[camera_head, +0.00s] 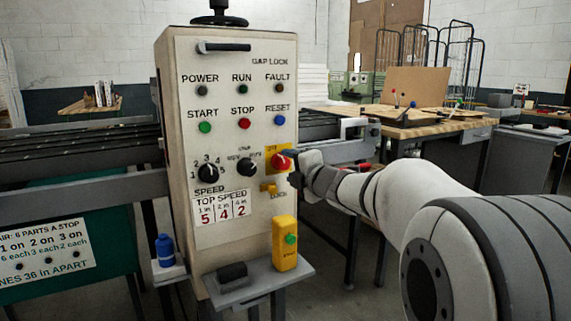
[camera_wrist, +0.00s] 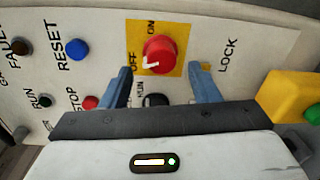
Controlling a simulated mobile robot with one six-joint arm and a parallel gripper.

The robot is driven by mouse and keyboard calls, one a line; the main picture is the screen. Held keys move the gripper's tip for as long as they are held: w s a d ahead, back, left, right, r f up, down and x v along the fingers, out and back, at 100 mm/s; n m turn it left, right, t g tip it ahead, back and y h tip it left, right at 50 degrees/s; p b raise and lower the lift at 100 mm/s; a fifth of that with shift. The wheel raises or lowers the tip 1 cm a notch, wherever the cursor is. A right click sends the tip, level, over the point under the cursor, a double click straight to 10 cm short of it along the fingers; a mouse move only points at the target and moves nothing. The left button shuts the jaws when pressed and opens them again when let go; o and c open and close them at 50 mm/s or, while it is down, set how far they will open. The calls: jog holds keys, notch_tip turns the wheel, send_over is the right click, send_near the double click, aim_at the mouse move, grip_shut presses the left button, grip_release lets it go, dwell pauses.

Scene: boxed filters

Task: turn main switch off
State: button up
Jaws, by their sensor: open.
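The main switch is a red round knob (camera_wrist: 160,53) on a yellow plate (camera_wrist: 136,38) marked ON and OFF; it also shows in the head view (camera_head: 281,162). A white mark shows on the knob's lower left in the wrist view, on the side towards the OFF label; its exact setting is hard to tell. My gripper (camera_wrist: 162,86) is open and empty, facing the panel. Its two blue fingers stand left and right below the knob, and I see no contact. In the head view my gripper (camera_head: 298,168) is just right of the knob, partly overlapping it.
The pale control box (camera_head: 240,70) carries the black speed dial (camera_head: 208,173), a blue reset button (camera_head: 279,120) and a yellow lock piece (camera_head: 269,188) below the switch. A yellow button box (camera_head: 285,243) stands on the shelf (camera_head: 260,277) under my gripper. Tables stand behind right.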

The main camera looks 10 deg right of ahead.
jog(key=v, duration=0.4)
jog(key=s+d+r+m+g+h+p, duration=0.2)
jog(key=s+m+h+p, duration=0.25)
jog(key=m+p, duration=0.25)
jog(key=s+d+r+m+g+h+p, duration=0.25)
jog(key=s+m+p, duration=0.25)
jog(key=m+p, duration=0.25)
jog(key=s+a+f+m+g+p, duration=0.1)
jog(key=s+a+m+g+p, duration=0.2)
jog(key=s, duration=0.7)
jog(key=s+a+f+m+g+y+p, duration=0.1)
jog(key=s+a+m+g+p, duration=0.2)
jog(key=s+m+g+p, duration=0.3)
jog(key=s+p, duration=0.2)
jog(key=s, duration=0.3)
jog(key=shift+a+f+y, duration=0.3)
jog(key=shift+a+f, duration=0.05)
jog(key=shift+f, duration=0.05)
jog(key=shift+s+a+f+g, duration=0.1)
jog(key=shift+s+f+g, duration=0.05)
jog(key=shift+s+g, duration=0.1)
jog(key=shift+c, duration=0.4)
